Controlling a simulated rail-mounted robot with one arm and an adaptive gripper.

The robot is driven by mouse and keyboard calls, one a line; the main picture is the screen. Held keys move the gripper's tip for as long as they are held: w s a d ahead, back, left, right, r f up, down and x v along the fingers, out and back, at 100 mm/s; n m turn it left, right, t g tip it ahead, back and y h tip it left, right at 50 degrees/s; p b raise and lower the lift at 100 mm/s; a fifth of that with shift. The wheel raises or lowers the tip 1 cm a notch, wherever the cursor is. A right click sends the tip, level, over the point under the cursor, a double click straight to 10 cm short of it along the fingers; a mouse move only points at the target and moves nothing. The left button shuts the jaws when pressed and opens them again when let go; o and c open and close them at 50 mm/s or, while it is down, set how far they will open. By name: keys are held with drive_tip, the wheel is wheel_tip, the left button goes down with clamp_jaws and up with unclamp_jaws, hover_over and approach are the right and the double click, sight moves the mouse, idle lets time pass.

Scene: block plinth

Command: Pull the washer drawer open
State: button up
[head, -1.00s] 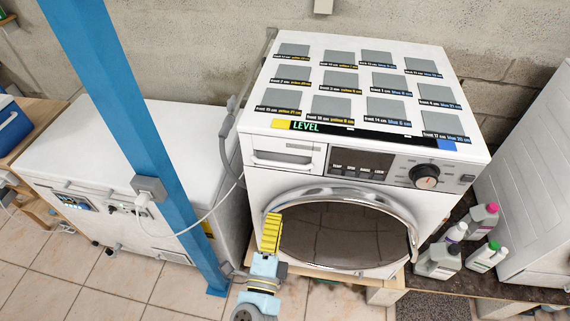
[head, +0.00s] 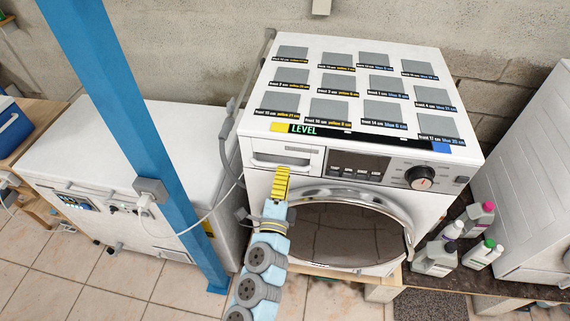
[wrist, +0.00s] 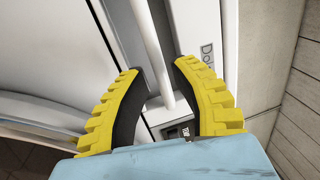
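The washer (head: 345,180) is a white front-loader with its round door below a control panel. Its drawer (head: 310,164) is at the top left of the front and looks flush with it. The pale drawer handle (head: 278,163) is a horizontal bar. My gripper (head: 282,169) has yellow ribbed fingers and is just in front of and below the handle. In the wrist view, my gripper (wrist: 155,68) is open, with the white handle bar (wrist: 149,40) running between its fingertips. Gaps show beside the bar. Contact with it cannot be made out.
Grey squares with printed labels and a LEVEL strip (head: 350,133) cover the washer top. A blue post (head: 130,110) and a white chest (head: 120,180) stand at left. Several bottles (head: 437,258) stand at right. A control knob (head: 420,177) is on the panel.

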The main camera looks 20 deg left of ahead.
drive_tip(key=shift+x, duration=1.45)
clamp_jaws()
